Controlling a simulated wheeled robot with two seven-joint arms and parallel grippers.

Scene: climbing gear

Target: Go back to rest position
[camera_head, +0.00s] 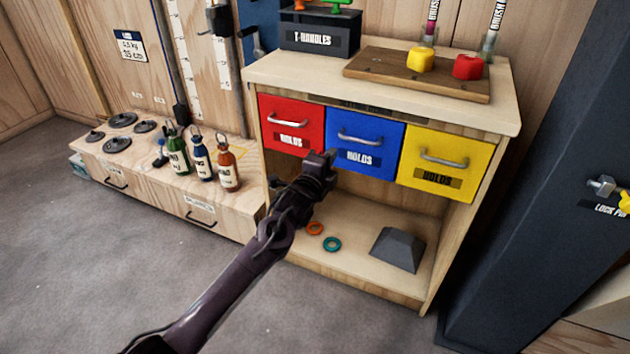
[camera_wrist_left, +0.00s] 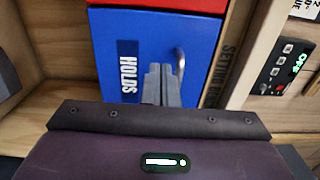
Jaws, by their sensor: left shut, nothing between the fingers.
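My left gripper (camera_head: 331,156) reaches in from the lower left in the head view and is at the front of the cabinet, by the lower left part of the blue drawer (camera_head: 362,141). It is shut and empty. In the left wrist view the shut fingers (camera_wrist_left: 161,84) are in front of the blue drawer (camera_wrist_left: 190,38), beside its handle (camera_wrist_left: 180,62). I cannot tell whether they touch it. The red drawer (camera_head: 291,124) and the yellow drawer (camera_head: 443,164) flank the blue one. All three look closed. My right gripper is in neither view.
The wooden cabinet (camera_head: 480,113) has an open lower shelf with an orange ring (camera_head: 315,228), a teal ring (camera_head: 332,244) and a grey block (camera_head: 398,249). Several bottles (camera_head: 201,160) stand on a low drawer unit at left. A dark pillar (camera_head: 560,170) stands at right. Grey floor is clear in front.

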